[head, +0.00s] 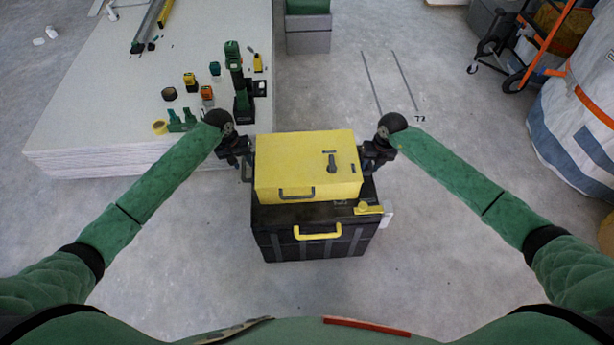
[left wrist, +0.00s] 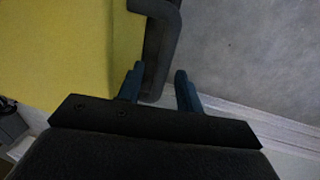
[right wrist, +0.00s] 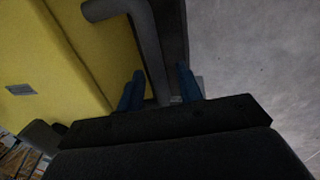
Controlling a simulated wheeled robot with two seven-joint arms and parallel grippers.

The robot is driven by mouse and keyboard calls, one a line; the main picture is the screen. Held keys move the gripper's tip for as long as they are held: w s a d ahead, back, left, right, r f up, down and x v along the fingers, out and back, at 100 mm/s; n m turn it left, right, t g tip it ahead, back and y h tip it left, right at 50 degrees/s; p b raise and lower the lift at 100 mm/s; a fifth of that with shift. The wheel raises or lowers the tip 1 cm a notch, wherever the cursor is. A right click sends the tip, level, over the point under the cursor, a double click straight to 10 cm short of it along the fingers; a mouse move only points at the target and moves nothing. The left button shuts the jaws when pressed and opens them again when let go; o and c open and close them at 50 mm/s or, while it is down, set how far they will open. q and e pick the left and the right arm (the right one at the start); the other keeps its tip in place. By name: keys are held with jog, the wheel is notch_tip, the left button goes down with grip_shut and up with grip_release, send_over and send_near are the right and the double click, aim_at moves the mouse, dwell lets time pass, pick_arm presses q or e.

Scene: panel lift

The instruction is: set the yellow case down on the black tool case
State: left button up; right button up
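The yellow case (head: 305,160) sits level directly over the black tool case (head: 318,245), slightly toward its back. From this angle I cannot tell whether its hidden underside touches the lid. My left gripper (head: 243,160) is at the yellow case's left side. In the left wrist view its fingers (left wrist: 160,88) stand apart around a dark side handle (left wrist: 158,50), with a gap to one finger. My right gripper (head: 370,158) is at the right side. In the right wrist view its fingers (right wrist: 161,90) straddle the other dark handle (right wrist: 145,35), apart and not visibly clamped.
A low stack of pale panels (head: 120,110) with tools on it stands at the left. Grey boxes (head: 308,35) stand behind. A hand truck (head: 540,50) and a large white bag (head: 575,130) are at the right. The floor around the black case is clear.

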jog(key=shift+d+r, duration=0.15)
jog(key=shift+r, duration=0.45)
pick_arm(q)
notch_tip(320, 180, up, 10)
jog(key=a, duration=0.2)
pick_arm(e)
notch_tip(320, 180, up, 11)
jog(key=d, duration=0.2)
jog(key=shift+f, duration=0.2)
pick_arm(q)
jog(key=shift+f, duration=0.1)
pick_arm(e)
jog(key=shift+w, duration=0.1)
